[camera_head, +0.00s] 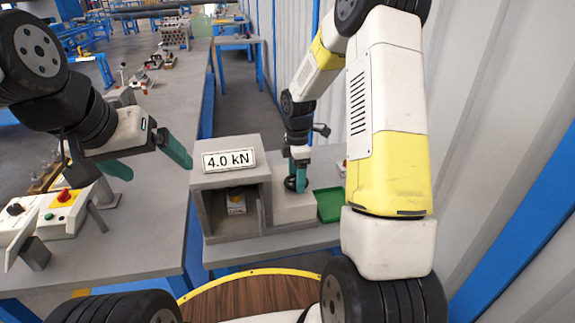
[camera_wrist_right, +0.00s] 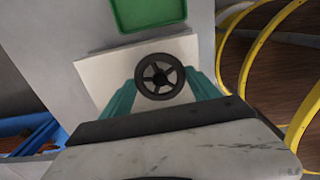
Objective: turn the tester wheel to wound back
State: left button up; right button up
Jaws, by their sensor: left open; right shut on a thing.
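The tester (camera_head: 230,180) is a grey box with an open front and a sign reading 4.0 kN (camera_head: 229,160). The dark spoked tester wheel (camera_wrist_right: 160,77) lies on the pale block (camera_head: 293,208) at the tester's right side. My right gripper (camera_wrist_right: 160,92) is shut on the wheel, with one teal finger on each side of its rim. In the head view the right gripper partly hides the wheel. My left gripper (camera_head: 150,163) is open and empty above the left table, away from the tester.
A green tray (camera_head: 329,204) lies just right of the pale block and also shows in the right wrist view (camera_wrist_right: 147,12). A control box with a red knob (camera_head: 65,197) stands at the left, below my left gripper. A corrugated wall is at the right.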

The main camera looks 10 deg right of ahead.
jog(key=m, duration=0.4)
jog(key=shift+m, duration=0.3)
jog(key=m, duration=0.3)
jog(key=shift+m, duration=0.3)
jog(key=m, duration=1.3)
jog(key=shift+m, duration=0.3)
jog(key=m, duration=0.5)
jog(key=shift+w, duration=0.1)
jog(key=shift+m, duration=0.3)
jog(key=o, duration=1.4)
jog(key=shift+c, duration=0.2)
